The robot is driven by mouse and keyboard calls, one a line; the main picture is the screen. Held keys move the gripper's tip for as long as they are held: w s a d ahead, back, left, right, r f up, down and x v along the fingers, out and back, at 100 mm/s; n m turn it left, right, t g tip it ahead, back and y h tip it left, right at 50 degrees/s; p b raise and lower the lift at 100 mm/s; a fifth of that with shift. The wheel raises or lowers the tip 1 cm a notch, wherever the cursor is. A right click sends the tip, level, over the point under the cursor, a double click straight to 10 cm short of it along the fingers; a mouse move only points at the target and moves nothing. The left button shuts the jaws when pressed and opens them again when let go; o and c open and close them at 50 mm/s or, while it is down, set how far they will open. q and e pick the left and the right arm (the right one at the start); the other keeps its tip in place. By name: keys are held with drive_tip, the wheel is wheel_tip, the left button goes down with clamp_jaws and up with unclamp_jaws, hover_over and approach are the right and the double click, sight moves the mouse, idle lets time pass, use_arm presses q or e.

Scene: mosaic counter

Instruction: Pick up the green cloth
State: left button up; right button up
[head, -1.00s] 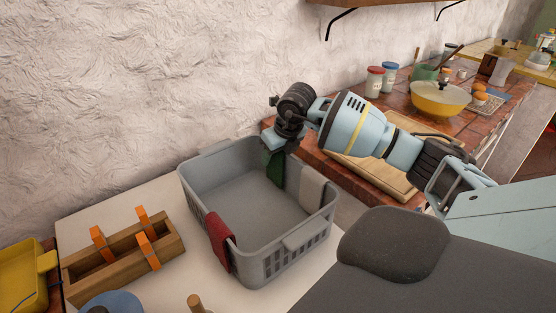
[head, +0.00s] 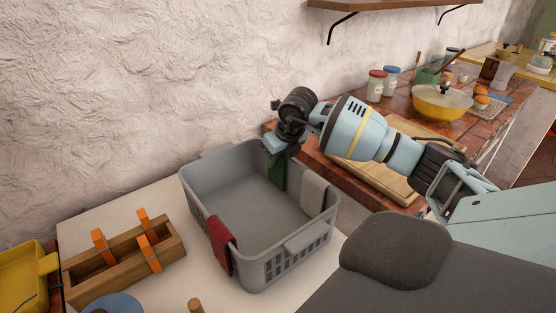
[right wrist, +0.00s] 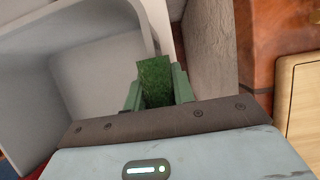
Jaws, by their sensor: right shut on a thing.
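The green cloth (head: 277,172) hangs at the far right corner of the grey basket (head: 215,159), on its inner side. My right gripper (head: 279,149) is above it at the rim, pointing down. In the right wrist view the green cloth (right wrist: 155,80) sits between the two pale green fingers of my right gripper (right wrist: 157,90), which are shut on it. Whether the cloth still touches the rim cannot be told. My left gripper is not in view.
A red cloth (head: 220,246) hangs over the basket's near left rim and a light grey cloth (head: 314,192) over its right side. A wooden holder (head: 105,277) with orange-handled things stands at left. A wooden board (head: 375,183) and a yellow pot (head: 440,103) are at right.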

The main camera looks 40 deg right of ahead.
wheel_tip(320, 180, up, 18)
idle(0.6)
drive_tip(key=shift+f, duration=0.1)
